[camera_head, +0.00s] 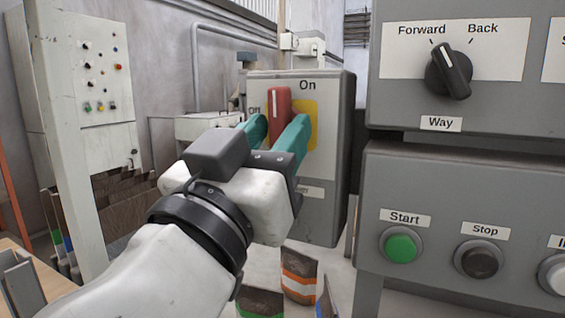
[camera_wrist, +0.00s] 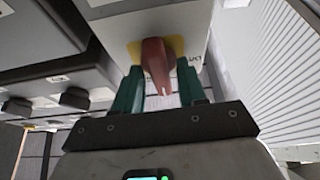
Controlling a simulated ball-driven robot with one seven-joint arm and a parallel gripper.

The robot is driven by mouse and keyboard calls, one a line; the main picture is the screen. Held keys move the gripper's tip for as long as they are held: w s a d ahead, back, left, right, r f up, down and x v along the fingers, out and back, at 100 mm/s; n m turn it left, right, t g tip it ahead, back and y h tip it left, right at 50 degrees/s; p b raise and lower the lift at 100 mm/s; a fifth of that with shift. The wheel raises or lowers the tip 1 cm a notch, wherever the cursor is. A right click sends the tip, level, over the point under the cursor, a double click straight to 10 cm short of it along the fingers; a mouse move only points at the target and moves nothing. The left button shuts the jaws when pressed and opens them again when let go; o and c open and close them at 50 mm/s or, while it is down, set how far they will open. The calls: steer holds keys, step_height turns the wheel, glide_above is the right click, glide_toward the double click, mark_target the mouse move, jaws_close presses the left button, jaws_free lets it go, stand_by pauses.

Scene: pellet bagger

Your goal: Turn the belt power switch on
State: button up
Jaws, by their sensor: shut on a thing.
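The belt power switch is a red handle (camera_head: 280,108) on a yellow plate (camera_head: 311,124), on the front of a grey box (camera_head: 326,190). Labels "Off" and "On" stand at the upper left and upper right of the handle. The handle points about upward in the head view. My gripper (camera_head: 278,138) has teal fingers, one on each side of the handle, and is shut on it. In the wrist view the red handle (camera_wrist: 154,62) sits between the fingers of my gripper (camera_wrist: 160,82). The lower part of the handle is hidden by my gripper in the head view.
At the right, close by, stand grey panels with a Forward/Back knob (camera_head: 449,71), a green Start button (camera_head: 400,248) and a dark Stop button (camera_head: 478,258). A white cabinet (camera_head: 100,90) stands at the left.

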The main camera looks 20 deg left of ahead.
steer(key=shift+m, duration=0.3)
steer(key=o, duration=0.7)
steer(key=v, duration=1)
steer(key=shift+s+a+f, duration=0.15)
steer(key=shift+s+f, duration=0.1)
steer(key=shift+s, duration=0.05)
